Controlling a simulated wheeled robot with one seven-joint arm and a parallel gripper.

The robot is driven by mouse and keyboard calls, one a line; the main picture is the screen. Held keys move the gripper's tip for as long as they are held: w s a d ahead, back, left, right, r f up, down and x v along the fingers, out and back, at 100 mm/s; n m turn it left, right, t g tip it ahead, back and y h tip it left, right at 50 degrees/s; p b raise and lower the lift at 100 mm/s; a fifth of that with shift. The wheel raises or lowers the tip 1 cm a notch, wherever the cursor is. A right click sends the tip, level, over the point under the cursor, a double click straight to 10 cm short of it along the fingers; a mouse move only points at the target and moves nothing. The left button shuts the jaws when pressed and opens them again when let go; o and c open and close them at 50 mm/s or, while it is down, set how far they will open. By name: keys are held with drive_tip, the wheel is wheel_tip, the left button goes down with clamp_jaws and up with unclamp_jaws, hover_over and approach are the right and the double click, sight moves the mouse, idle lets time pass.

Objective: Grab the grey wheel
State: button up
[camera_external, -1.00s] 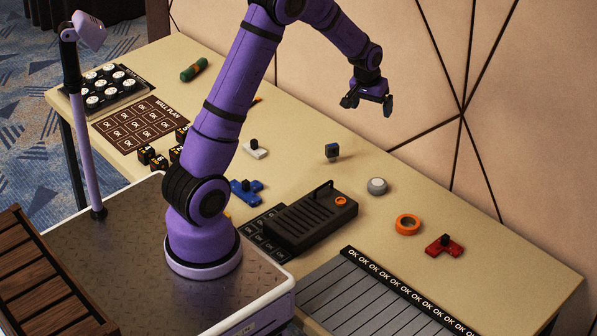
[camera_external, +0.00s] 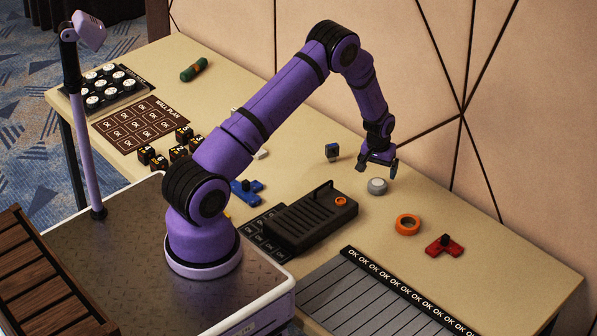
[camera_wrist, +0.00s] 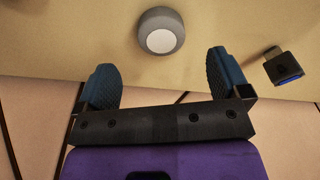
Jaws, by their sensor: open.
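The grey wheel (camera_external: 377,186) lies on the table right of the black tool case, with a pale disc on its top. In the wrist view the wheel (camera_wrist: 161,31) is just beyond the fingertips, roughly centred between them. My gripper (camera_external: 377,171) is open and empty above the table, close over the wheel and apart from it. Its two blue-padded fingers (camera_wrist: 163,70) are spread wide in the wrist view.
An orange ring (camera_external: 408,225) and a red piece (camera_external: 444,246) lie to the right. A small dark blue block (camera_external: 332,151) stands to the left and also shows in the wrist view (camera_wrist: 282,67). The black case (camera_external: 311,217) sits nearer my base. The wall rises behind the table.

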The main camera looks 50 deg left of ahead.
sight(378, 182)
drive_tip(key=shift+w+a+f, duration=0.1)
drive_tip(key=shift+w+f, duration=0.1)
drive_tip(key=shift+f, duration=1)
drive_tip(key=shift+w+a+f, duration=0.1)
drive_tip(key=shift+w+f, duration=0.1)
drive_tip(key=shift+f, duration=1)
drive_tip(key=shift+w+a+f, duration=0.1)
drive_tip(key=shift+w+f, duration=0.1)
drive_tip(key=shift+f, duration=1)
drive_tip(key=shift+c, duration=0.4)
drive_tip(key=c, duration=1)
